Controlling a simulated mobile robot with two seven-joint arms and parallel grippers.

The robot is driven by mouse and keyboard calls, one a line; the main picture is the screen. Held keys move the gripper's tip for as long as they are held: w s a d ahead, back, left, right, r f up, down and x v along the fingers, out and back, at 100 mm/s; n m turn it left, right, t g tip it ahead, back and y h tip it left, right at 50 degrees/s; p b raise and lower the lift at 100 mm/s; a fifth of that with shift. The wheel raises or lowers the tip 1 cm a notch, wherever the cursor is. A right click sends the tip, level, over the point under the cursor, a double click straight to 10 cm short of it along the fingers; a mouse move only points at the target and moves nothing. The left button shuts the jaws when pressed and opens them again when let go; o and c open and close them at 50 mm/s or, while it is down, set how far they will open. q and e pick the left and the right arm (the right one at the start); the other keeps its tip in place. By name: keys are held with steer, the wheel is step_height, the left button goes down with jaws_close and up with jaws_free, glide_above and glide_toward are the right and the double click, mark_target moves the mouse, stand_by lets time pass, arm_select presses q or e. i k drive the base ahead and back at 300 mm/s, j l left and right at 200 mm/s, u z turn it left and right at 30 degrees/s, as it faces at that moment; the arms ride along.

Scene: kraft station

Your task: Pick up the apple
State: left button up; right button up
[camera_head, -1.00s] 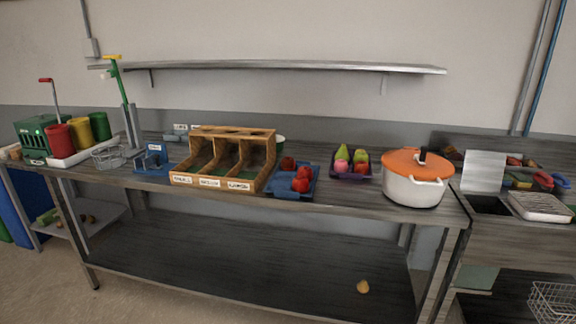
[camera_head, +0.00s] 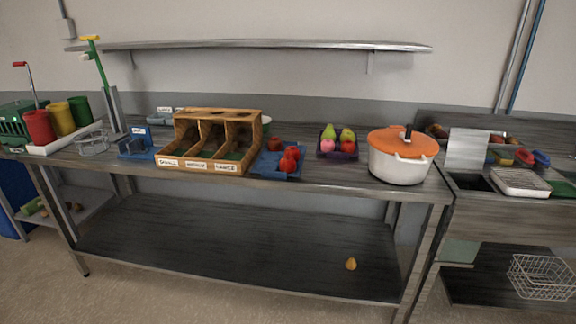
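Several red apples (camera_head: 289,160) sit in a blue tray (camera_head: 268,172) on the metal table, just right of the wooden sorting box. A darker red one (camera_head: 275,145) lies at the tray's back. A small dark purple crate (camera_head: 347,155) to the right holds two green pear-like fruits (camera_head: 328,131) and pink and red round fruits (camera_head: 327,146), which may be apples. Neither of my grippers is in view.
A wooden three-slot box (camera_head: 212,140) stands left of the tray. A white pot (camera_head: 398,165) with an orange lid stands to the right. A shelf (camera_head: 250,46) hangs above. A yellow fruit (camera_head: 351,264) lies on the lower shelf (camera_head: 230,245). A sink area is at right.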

mark_target(275, 144)
steer(key=i+l+u, duration=0.2)
steer(key=i+l, duration=0.5)
steer(key=l, duration=0.15)
